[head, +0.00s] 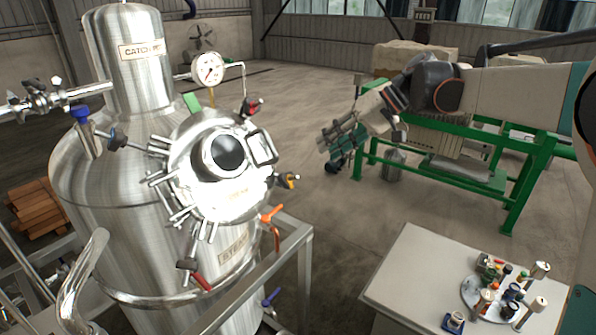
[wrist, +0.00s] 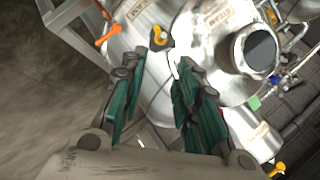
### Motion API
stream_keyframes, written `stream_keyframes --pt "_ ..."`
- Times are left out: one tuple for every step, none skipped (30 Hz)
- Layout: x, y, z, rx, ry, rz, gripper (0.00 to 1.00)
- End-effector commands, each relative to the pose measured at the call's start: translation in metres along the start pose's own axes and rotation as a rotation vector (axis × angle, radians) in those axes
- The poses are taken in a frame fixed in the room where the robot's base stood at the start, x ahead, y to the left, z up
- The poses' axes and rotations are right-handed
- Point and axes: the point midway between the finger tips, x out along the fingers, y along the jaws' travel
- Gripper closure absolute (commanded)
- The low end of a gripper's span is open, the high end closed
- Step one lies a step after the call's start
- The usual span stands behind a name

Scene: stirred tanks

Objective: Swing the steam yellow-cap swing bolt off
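The yellow-cap swing bolt (head: 288,181) sits at the right rim of the round steel lid (head: 185,180) on the tank, its cap pointing outward. In the wrist view the yellow cap (wrist: 159,36) shows on a dark block beyond the fingertips, near top centre. My gripper (head: 328,150) hangs in the air to the right of the lid, apart from the bolt. In the wrist view my gripper (wrist: 155,78) has its two green-padded fingers spread with nothing between them. The bolt's shank and pivot are too small to make out.
An orange lever (head: 272,213) stands just below the bolt, beside the steel frame (head: 300,262). Red-handled bolts (head: 252,106) and a pressure gauge (head: 208,69) are around the lid. A white table (head: 405,285) with small items is at lower right. Open floor lies between.

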Motion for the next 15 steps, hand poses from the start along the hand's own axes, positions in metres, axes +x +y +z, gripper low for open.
stream_keyframes --pt "-0.009 -0.009 0.008 -0.056 0.036 0.019 0.71" --pt "-0.011 -0.011 0.013 -0.094 0.060 0.032 0.71" --pt "-0.013 -0.013 0.019 -0.145 0.089 0.051 0.71" --pt "-0.015 -0.015 0.024 -0.181 0.110 0.066 0.71" --pt "-0.017 -0.016 0.028 -0.216 0.129 0.081 0.71" --pt "-0.019 -0.018 0.034 -0.261 0.152 0.101 0.71" --pt "-0.020 -0.018 0.039 -0.290 0.167 0.115 0.71" --pt "-0.022 -0.019 0.042 -0.317 0.181 0.128 0.71" --pt "-0.023 -0.020 0.047 -0.349 0.197 0.144 0.71" --pt "-0.023 -0.020 0.050 -0.368 0.206 0.154 0.71" --pt "-0.024 -0.020 0.052 -0.385 0.214 0.163 0.71" --pt "-0.024 -0.020 0.055 -0.404 0.222 0.173 0.71" --pt "-0.024 -0.020 0.056 -0.413 0.226 0.178 0.71" --pt "-0.024 -0.020 0.057 -0.420 0.229 0.182 0.71" --pt "-0.022 -0.019 0.058 -0.427 0.232 0.185 0.71"
